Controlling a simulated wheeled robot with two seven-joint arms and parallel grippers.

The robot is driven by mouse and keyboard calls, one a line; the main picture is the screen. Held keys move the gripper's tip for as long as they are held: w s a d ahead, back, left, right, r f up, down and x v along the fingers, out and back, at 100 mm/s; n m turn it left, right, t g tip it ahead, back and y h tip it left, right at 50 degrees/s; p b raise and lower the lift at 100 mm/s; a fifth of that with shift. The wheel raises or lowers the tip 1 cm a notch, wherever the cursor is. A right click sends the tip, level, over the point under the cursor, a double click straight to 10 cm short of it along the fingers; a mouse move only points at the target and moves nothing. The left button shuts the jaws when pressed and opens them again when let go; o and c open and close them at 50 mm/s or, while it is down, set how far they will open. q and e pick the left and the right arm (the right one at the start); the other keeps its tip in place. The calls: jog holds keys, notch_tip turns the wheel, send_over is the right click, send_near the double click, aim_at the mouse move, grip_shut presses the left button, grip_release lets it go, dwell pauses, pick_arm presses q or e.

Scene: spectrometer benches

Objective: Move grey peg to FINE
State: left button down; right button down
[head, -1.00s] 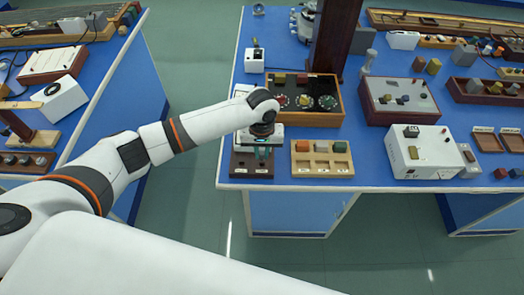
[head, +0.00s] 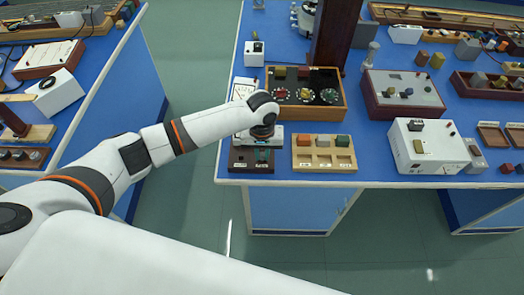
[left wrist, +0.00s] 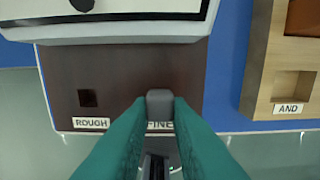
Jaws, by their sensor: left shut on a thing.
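The grey peg (left wrist: 160,104) stands between the fingertips of my left gripper (left wrist: 160,112), which is shut on it. The dark brown block (left wrist: 125,75) has a ROUGH label (left wrist: 91,123) under an open, empty square hole (left wrist: 88,98). The peg is over the right part of the block, just above the FINE label (left wrist: 158,125), which the fingers partly cover. The FINE hole is hidden behind the peg; I cannot tell whether the peg is in it. In the head view, my left gripper (head: 263,156) points down over the block (head: 239,163). My right gripper is out of view.
A wooden tray (head: 325,165) with labelled compartments and several small blocks stands just right of the brown block. A white meter (head: 242,88) is behind it. A white box (head: 425,150) stands further right. The bench's front edge is close to the block.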

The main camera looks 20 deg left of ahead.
pick_arm(q)
jog(key=c, duration=1.3)
grip_release()
jog(key=shift+o, duration=0.2)
notch_tip(320, 180, up, 12)
jog(key=shift+b, duration=0.35)
